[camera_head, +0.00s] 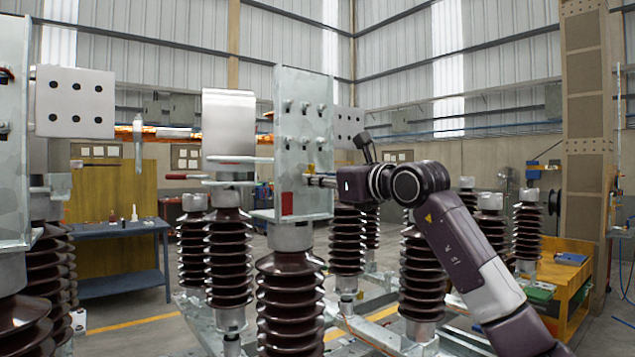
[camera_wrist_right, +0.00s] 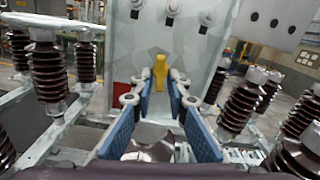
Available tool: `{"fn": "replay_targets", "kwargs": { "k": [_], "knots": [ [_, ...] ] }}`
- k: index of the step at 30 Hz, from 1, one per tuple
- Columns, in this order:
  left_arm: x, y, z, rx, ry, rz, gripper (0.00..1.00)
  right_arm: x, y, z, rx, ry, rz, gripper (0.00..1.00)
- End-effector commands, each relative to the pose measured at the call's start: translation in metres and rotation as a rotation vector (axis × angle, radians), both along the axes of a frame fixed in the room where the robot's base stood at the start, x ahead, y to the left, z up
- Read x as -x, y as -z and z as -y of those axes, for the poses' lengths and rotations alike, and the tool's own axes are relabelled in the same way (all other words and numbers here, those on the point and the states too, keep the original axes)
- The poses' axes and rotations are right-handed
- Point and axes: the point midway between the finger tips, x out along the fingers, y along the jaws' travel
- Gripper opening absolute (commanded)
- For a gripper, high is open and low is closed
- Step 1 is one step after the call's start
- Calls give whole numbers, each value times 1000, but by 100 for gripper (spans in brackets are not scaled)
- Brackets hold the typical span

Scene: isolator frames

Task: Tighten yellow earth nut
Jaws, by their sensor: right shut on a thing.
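The yellow earth nut (camera_wrist_right: 160,72) shows in the right wrist view as a small upright yellow piece against the grey metal plate (camera_wrist_right: 150,45). My right gripper (camera_wrist_right: 160,98) has its blue-padded fingers on either side of it and is shut on it. In the head view my right gripper (camera_head: 322,181) reaches in from the right to the same upright plate (camera_head: 262,120), low on its right face. My left gripper is not in view.
Several bolts (camera_head: 305,106) stick out of the plate above my gripper. Ribbed brown insulators (camera_head: 290,300) stand below and around it. A red square (camera_head: 287,203) marks the plate. A blue workbench (camera_head: 120,228) stands left and a yellow-sided bench (camera_head: 565,285) right.

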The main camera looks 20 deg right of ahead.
Motion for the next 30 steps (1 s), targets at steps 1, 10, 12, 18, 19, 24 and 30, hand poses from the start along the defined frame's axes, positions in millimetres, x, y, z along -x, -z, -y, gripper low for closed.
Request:
{"fn": "replay_targets", "kwargs": {
  "k": [1, 10, 12, 18, 19, 24, 30],
  "knots": [
    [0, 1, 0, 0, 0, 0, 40, -1, 5, -1, -2, 0, -13, 0],
    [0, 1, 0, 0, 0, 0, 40, -1, 6, -1, -6, -1, -16, 0],
    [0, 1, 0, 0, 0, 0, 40, -1, 6, -1, -5, -1, -17, 0],
    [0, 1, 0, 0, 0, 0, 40, -1, 5, -1, -6, 0, -14, 31],
    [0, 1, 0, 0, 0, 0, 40, -1, 5, -1, -6, -1, -13, 32],
    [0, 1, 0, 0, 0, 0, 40, -1, 3, -1, -6, 0, -9, 32],
    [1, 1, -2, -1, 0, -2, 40, 4, 2, 2, -7, 0, -6, 32]
  ]
}}
